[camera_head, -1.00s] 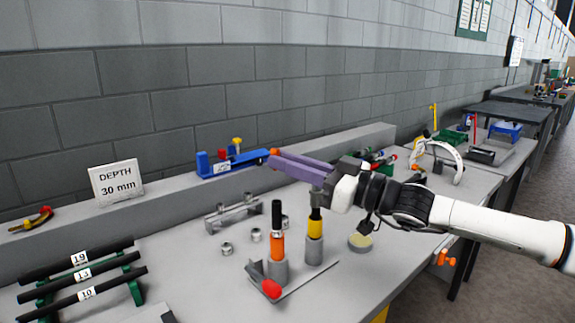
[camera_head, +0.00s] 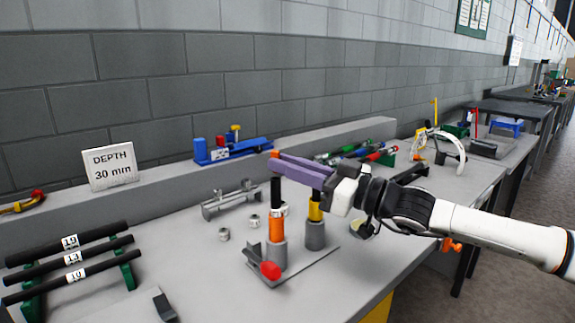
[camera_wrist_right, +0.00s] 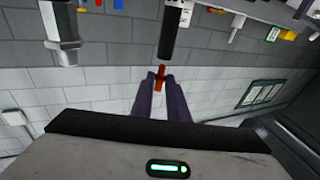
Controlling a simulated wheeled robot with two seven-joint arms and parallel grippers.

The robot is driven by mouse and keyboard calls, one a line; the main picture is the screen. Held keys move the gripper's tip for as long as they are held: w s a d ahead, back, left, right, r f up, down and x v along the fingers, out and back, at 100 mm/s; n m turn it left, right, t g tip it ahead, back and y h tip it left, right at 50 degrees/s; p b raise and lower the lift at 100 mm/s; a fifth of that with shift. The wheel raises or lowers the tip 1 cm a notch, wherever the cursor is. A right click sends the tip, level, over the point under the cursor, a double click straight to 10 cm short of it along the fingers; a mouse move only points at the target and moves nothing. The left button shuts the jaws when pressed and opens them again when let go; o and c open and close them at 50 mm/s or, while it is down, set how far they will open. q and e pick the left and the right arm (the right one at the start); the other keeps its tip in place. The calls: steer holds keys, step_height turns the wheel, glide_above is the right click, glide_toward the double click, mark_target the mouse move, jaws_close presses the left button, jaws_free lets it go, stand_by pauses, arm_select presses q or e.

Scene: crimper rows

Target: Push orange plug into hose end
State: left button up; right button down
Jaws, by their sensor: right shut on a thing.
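My right gripper (camera_head: 278,164) has long purple fingers, shut on a small orange plug (camera_head: 274,153) at their tips. The plug also shows between the fingertips in the right wrist view (camera_wrist_right: 159,78). A black hose (camera_head: 276,190) stands upright in an orange holder (camera_head: 276,230), its top end just under the fingers. My left gripper is out of view.
A yellow holder (camera_head: 315,208) stands close beside the orange one, and a red ball (camera_head: 270,271) is in front. Loose metal rings (camera_head: 224,234) and a metal bracket (camera_head: 231,200) lie behind. A rack of labelled black hoses (camera_head: 70,262) is at the left.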

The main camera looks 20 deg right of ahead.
arm_select(q)
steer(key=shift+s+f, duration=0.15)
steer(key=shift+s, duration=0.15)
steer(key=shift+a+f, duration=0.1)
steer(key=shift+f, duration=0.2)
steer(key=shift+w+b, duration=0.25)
steer(key=shift+b, duration=0.1)
stand_by(0.7)
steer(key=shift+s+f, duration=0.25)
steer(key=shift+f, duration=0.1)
arm_select(e)
steer(key=shift+f, duration=0.25)
